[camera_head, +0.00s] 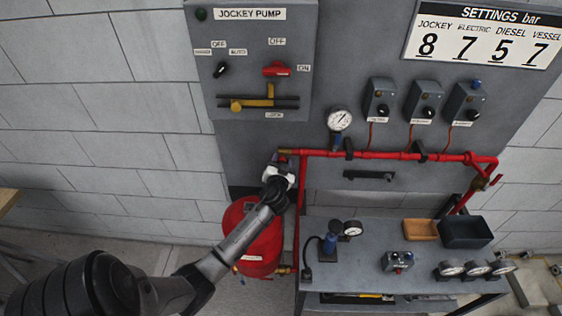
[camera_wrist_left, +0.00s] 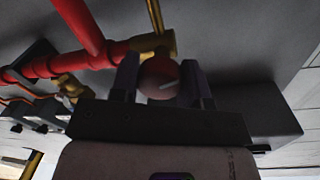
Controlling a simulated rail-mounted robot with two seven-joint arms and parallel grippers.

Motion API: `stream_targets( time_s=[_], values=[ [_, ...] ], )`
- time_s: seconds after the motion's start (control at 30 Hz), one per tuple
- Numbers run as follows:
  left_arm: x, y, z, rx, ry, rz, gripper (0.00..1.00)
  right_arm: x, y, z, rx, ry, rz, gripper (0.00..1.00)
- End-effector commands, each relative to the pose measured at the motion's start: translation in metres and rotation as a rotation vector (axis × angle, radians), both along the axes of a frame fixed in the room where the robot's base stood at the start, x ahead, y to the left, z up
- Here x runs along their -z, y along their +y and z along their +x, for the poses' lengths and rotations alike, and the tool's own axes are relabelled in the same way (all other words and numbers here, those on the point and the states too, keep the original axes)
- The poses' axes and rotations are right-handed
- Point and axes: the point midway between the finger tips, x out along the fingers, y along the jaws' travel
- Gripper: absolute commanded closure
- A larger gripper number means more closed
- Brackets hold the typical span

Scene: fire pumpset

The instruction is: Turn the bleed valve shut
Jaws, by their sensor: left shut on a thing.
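The bleed valve shows in the left wrist view as a round dull-red knob (camera_wrist_left: 158,80) with a pale line on its face, in front of a brass fitting (camera_wrist_left: 152,46). My left gripper (camera_wrist_left: 160,84) is shut on the knob, one dark finger on each side. In the head view my left gripper (camera_head: 279,166) is at the left end of the red pipe, just below a brass end piece (camera_head: 284,153). The gripper hides the knob there. The pale line lies slightly tilted from horizontal in the wrist picture. My right gripper is in neither view.
The red pipe (camera_head: 390,155) runs right along the grey panel, with a gauge (camera_head: 339,118) above it. The jockey pump cabinet (camera_head: 250,55) is above the gripper. A red vessel (camera_head: 262,240) stands below. A grey bench (camera_head: 350,270) with gauges and bins is at lower right.

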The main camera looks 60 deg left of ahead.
Motion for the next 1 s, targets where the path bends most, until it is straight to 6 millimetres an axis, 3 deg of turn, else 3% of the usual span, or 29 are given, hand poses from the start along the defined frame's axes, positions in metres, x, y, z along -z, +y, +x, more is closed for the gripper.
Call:
stream_targets(
  time_s=[1.0],
  values=[
    [-0.002,-0.001,0.001,0.001,0.801,0.542,0.82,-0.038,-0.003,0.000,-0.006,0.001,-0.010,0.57]
  ],
)
